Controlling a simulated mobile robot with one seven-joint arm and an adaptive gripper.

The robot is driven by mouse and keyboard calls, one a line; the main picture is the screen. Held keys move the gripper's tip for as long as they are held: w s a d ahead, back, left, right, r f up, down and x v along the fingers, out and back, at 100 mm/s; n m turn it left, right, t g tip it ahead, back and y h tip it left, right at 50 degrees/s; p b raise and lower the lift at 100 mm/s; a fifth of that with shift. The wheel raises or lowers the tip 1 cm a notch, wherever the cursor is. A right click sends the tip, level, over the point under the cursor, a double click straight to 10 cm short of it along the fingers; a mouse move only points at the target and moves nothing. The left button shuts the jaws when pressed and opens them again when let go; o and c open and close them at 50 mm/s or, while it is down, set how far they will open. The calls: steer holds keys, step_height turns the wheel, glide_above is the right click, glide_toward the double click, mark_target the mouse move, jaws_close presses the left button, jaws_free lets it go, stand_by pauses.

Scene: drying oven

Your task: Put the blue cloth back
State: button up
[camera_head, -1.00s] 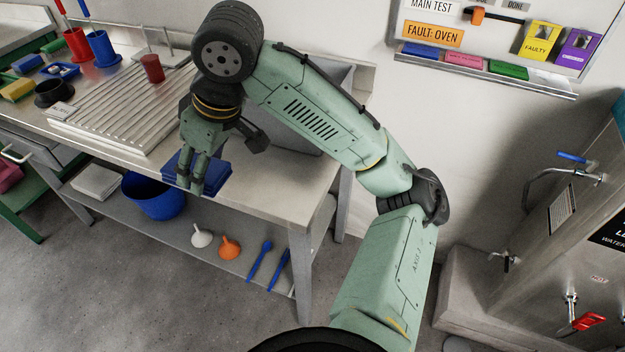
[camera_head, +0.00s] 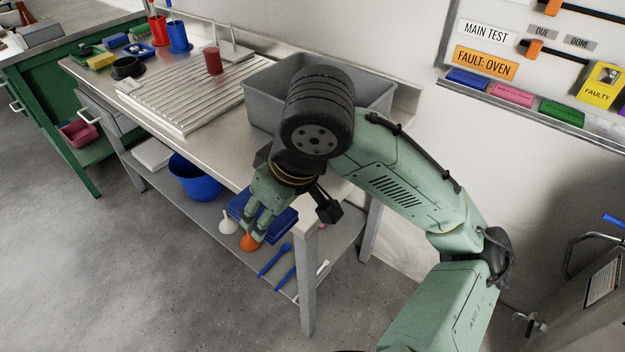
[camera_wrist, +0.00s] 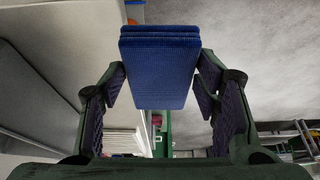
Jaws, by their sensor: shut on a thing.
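The blue cloth (camera_head: 282,224) is a folded, layered block in my gripper (camera_head: 262,222). It hangs just off the front edge of the steel table, near the right front corner, with open floor and the lower shelf below it in the picture. In the wrist view the cloth (camera_wrist: 160,70) sits between the two finger pads of my gripper (camera_wrist: 160,88), its layered edge at the top. The fingers hide part of the cloth in the head view.
The steel table (camera_head: 222,150) carries a ribbed drainboard (camera_head: 180,95), a red cup (camera_head: 213,61) and a grey basin (camera_head: 262,92). Floor in front is clear.

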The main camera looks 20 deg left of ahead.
steer(key=w, duration=0.4)
steer(key=w+d+p, duration=0.1)
steer(key=w, duration=0.3)
steer(key=w+d+f, duration=0.1)
steer(key=w, duration=0.4)
steer(key=shift+d+p, duration=0.2)
steer(key=shift+p, duration=0.2)
steer(key=shift+w+f, duration=0.2)
steer(key=shift+f+p, duration=0.35)
steer(key=shift+f, duration=1.35)
steer(key=shift+f, duration=0.2)
steer(key=o, duration=1.1)
steer(key=b+v, duration=0.1)
steer(key=v, duration=1.1)
steer(key=shift+r, duration=0.25)
